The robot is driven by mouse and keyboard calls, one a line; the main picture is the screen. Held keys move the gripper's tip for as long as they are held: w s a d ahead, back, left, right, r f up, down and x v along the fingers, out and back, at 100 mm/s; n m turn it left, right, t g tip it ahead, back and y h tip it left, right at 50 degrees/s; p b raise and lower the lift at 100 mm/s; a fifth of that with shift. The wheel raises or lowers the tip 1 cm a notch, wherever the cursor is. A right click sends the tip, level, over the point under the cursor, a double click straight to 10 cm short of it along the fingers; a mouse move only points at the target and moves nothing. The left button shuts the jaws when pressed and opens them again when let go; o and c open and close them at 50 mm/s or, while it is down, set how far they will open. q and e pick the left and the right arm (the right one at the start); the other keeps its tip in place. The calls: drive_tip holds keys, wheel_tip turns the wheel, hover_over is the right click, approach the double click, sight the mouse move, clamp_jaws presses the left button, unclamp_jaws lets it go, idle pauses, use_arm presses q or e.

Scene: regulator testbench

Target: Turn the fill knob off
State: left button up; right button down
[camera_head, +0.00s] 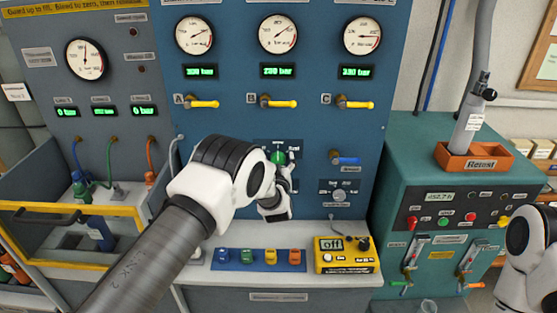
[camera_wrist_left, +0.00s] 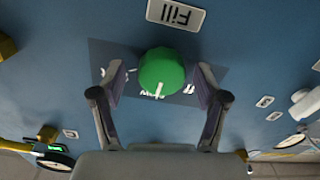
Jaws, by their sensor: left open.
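The fill knob (camera_head: 278,156) is a round green knob on the blue panel, partly hidden by my left arm in the head view. In the left wrist view the green knob (camera_wrist_left: 161,72) shows a white pointer mark on its face, with an upside-down "Fill" plate (camera_wrist_left: 176,14) beside it. My left gripper (camera_wrist_left: 160,76) is open, with one finger on each side of the knob and gaps visible between fingers and knob. The scale lettering around the knob is partly hidden. My right gripper is outside the frames; part of my right arm shows at the right edge.
A grey knob (camera_head: 339,196) and a blue-handled valve (camera_head: 345,159) sit right of the fill knob. Yellow valve levers line the panel above. Below, a shelf holds coloured blocks (camera_head: 247,257) and a yellow box (camera_head: 346,263) reading "off". A green bench (camera_head: 440,160) stands right.

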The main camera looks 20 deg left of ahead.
use_arm(q)
drive_tip(key=shift+s+a, duration=0.1)
drive_tip(key=shift+a, duration=0.05)
drive_tip(key=c, duration=1.2)
drive_tip(key=shift+o, duration=0.2)
drive_tip(key=shift+f+n+b, duration=0.2)
drive_tip(key=shift+n+b, duration=0.6)
drive_tip(key=shift+b, duration=0.35)
drive_tip(key=n+b, duration=0.8)
drive_tip(key=b, duration=0.2)
drive_tip(key=shift+f, duration=0.15)
drive_tip(key=shift+r+n+b, duration=0.2)
drive_tip(key=shift+n+b, duration=1.1)
drive_tip(key=shift+b, duration=0.15)
